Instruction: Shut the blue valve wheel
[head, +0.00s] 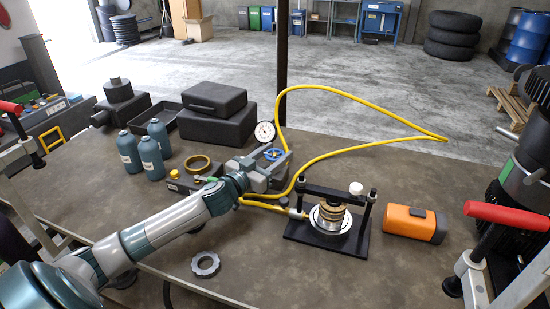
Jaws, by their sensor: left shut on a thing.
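The blue valve wheel (273,154) is small and sits near the middle of the workbench, just below a round white dial gauge (265,133). My left arm reaches in from the lower left. My left gripper (268,160) is at the wheel, its grey fingers shut on it. The fingers hide part of the wheel, and its turn position cannot be told. A yellow hose (345,145) runs from beside the wheel in a wide loop over the right of the bench. My right gripper is not in view.
A black press stand (326,239) holding a stack of rings stands right of the arm, with an orange box (414,223) beyond it. Several teal bottles (151,157) and black cases (214,98) stand left and behind. A loose gear ring (206,264) lies in front.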

